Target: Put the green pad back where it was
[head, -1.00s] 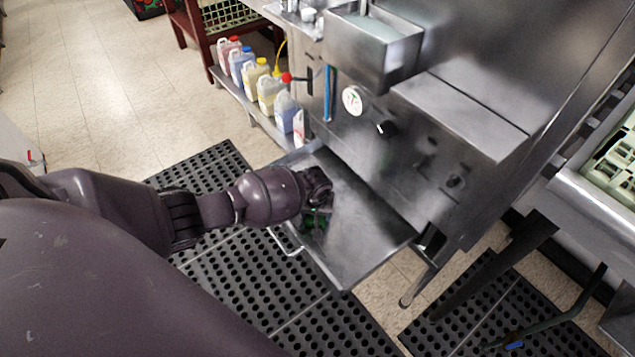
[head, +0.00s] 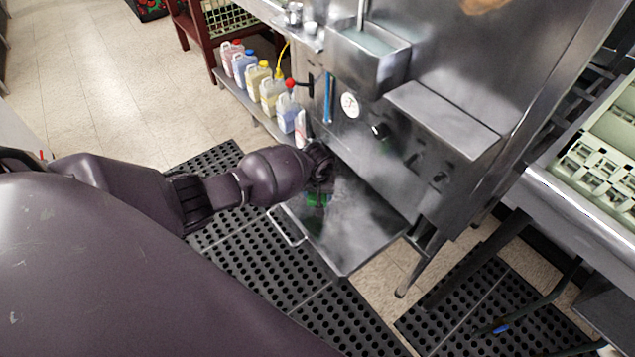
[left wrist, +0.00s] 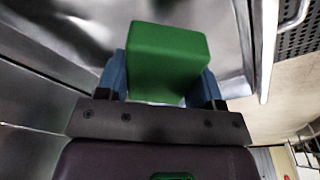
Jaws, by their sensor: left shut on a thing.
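The green pad (left wrist: 168,52) is a small block with a smooth green face. In the left wrist view it sits between the two blue fingertips of my left gripper (left wrist: 164,84), which is shut on it. In the head view, a little of the green pad (head: 318,201) shows below my left gripper (head: 320,184), over the inner part of the lowered steel door panel (head: 350,245) of the machine. I cannot tell whether the pad touches the panel. My right gripper is out of view.
The steel machine front (head: 400,135) rises behind the panel. A wire handle (head: 289,228) sticks out at the panel's left edge. Several chemical jugs (head: 272,92) stand on a low shelf at the upper left. Perforated black mats (head: 262,270) cover the floor.

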